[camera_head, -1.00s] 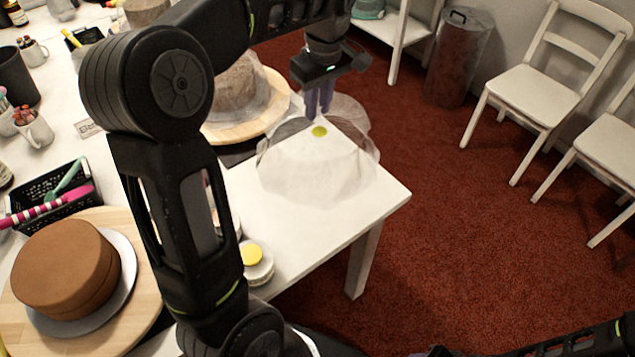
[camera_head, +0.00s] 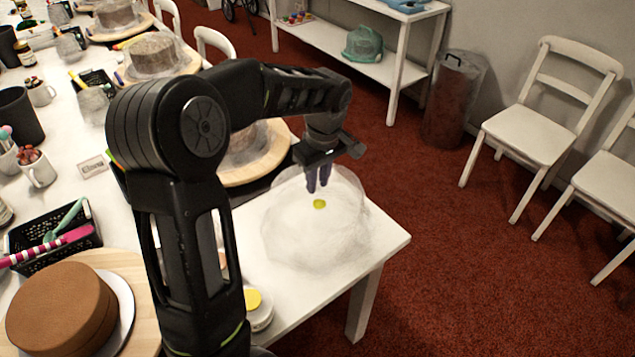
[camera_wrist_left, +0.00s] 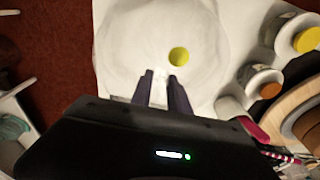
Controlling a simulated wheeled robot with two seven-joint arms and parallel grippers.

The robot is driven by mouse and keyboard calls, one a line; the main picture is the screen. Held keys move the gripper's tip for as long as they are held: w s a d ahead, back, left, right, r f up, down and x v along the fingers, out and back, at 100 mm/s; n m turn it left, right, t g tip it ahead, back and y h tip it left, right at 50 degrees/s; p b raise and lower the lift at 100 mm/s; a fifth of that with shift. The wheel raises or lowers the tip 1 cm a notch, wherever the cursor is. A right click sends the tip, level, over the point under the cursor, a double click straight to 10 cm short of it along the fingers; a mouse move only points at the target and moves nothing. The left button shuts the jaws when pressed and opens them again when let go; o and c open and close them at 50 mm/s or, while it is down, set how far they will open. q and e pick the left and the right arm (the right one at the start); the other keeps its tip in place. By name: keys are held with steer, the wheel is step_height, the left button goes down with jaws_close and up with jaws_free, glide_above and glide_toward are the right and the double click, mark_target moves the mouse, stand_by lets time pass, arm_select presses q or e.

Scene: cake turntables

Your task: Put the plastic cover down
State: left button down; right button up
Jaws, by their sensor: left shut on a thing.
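The plastic cover (camera_head: 312,234) is a clear, wrinkled dome with a yellow-green spot on top. It is over the bare near corner of the white table (camera_head: 385,245). I cannot tell whether its rim touches the tabletop. My left gripper (camera_head: 318,187) points down over it, its fingers shut on the cover close to the spot. In the left wrist view, the cover (camera_wrist_left: 215,45) fills the top middle, and a pale piece lies between the fingertips of my left gripper (camera_wrist_left: 160,84). My right gripper is not in view.
A covered cake on a round wooden board (camera_head: 262,172) stands just behind the cover. Small jars, one with a yellow lid (camera_head: 254,300), stand to its left. A brown cake (camera_head: 60,305) is at the near left.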

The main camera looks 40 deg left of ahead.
arm_select(q)
steer(key=shift+f, duration=0.75)
steer(key=shift+f, duration=0.15)
steer(key=c, duration=1.3)
jaws_free()
steer(key=shift+o, duration=0.2)
steer(key=shift+r, duration=0.2)
step_height(320, 180, up, 12)
steer(key=d, duration=0.1)
steer(key=shift+s+d, duration=0.2)
steer(key=shift+s, duration=0.05)
